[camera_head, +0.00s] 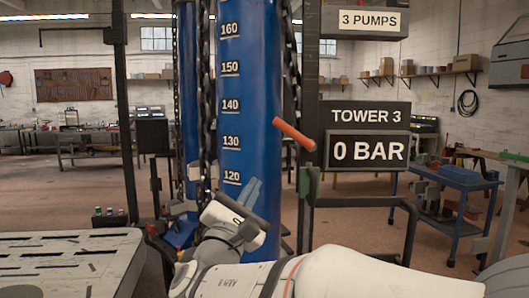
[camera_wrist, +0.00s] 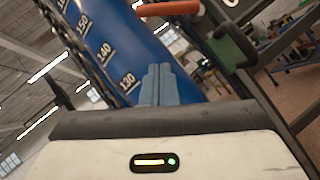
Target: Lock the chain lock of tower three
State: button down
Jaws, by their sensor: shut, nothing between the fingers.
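Tower three is a tall blue column (camera_head: 246,60) with a white number scale, seen from 120 to 160 in the head view. Dark chains (camera_head: 205,80) hang along its left side, and another chain (camera_head: 291,50) hangs to its right. An orange-red handle (camera_head: 293,134) tilts at the right of the column, above a green clamp-like part (camera_head: 309,180). The handle (camera_wrist: 168,8) and green part (camera_wrist: 232,45) also show in the wrist view. I cannot tell which part is the chain lock. My gripper (camera_head: 253,184) is shut and empty, in front of the column, below and left of the handle.
A sign (camera_head: 367,116) reads "TOWER 3" over "0 BAR"; another reads "3 PUMPS" (camera_head: 368,20). A dark rail frame (camera_head: 360,201) stands right of the column. A grey slatted surface (camera_head: 70,245) is at front left. A blue cart (camera_head: 455,185) stands at right.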

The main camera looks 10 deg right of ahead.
aim_at(293, 132)
jog(key=s+d+r+p+x, duration=0.1)
jog(key=p+x, duration=0.3)
jog(key=x, duration=0.9)
jog(key=shift+s+r, duration=0.45)
jog(key=shift+a, duration=0.2)
